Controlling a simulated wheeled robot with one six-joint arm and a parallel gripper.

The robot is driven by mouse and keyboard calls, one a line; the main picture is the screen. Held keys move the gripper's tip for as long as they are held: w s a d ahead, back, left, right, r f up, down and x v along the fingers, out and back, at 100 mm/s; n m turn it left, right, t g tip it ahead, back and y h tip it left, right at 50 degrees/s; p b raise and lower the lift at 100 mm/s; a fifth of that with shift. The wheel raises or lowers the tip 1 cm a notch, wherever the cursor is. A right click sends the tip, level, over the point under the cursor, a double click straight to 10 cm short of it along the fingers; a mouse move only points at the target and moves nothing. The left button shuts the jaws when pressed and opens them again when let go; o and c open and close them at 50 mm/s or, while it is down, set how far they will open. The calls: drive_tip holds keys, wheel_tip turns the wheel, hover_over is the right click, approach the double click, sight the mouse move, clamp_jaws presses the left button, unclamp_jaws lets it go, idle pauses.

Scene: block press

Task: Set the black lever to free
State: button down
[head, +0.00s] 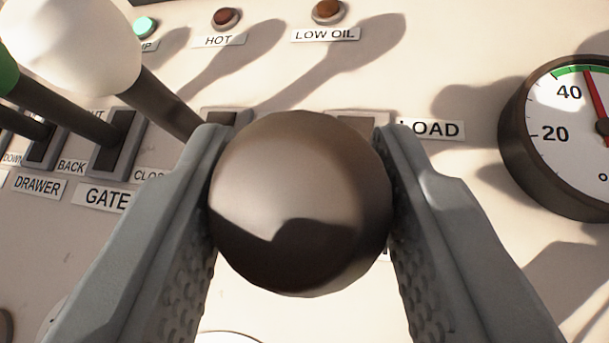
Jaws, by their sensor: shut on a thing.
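The black lever's round knob (300,205) fills the middle of the head view, dark and glossy. My gripper (302,200) is shut on it, one grey finger touching each side. The knob hides the lever's shaft and most of its slot. The top of a slot plate shows just behind the knob, beside a LOAD label (431,130) on the right. A lower label is almost wholly covered by the knob and right finger, so I cannot read it. I cannot tell the lever's exact position in its slot.
A white-knobbed lever (75,40) stands close on the left, with a green knob (6,72) at the edge. GATE (106,198) and DRAWER labels lie below them. A round gauge (570,135) is at right. Indicator lamps, HOT and LOW OIL (326,34), line the back.

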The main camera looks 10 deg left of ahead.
drive_tip(key=shift+f, duration=0.1)
idle(0.3)
drive_tip(key=c, duration=0.9)
unclamp_jaws()
drive_tip(key=s, duration=0.5)
drive_tip(key=s+r, duration=0.1)
drive_tip(key=s, duration=0.5)
drive_tip(key=s+r, duration=0.1)
drive_tip(key=s, duration=0.5)
drive_tip(key=shift+s+a+r, duration=0.15)
drive_tip(key=shift+a+r, duration=0.05)
drive_tip(key=shift+n+t, duration=0.5)
drive_tip(key=shift+n, duration=0.4)
drive_tip(key=s+a+f, duration=0.2)
drive_tip(key=a+f, duration=0.4)
drive_tip(key=s+a+f, duration=0.3)
drive_tip(key=a+f, duration=0.3)
drive_tip(key=f, duration=0.1)
drive_tip(key=s+a+f, duration=0.2)
drive_tip(key=a+f, duration=0.3)
drive_tip(key=f, duration=0.1)
drive_tip(key=shift+s+a+f, duration=0.15)
drive_tip(key=shift+a+f, duration=0.15)
drive_tip(key=shift+a, duration=0.1)
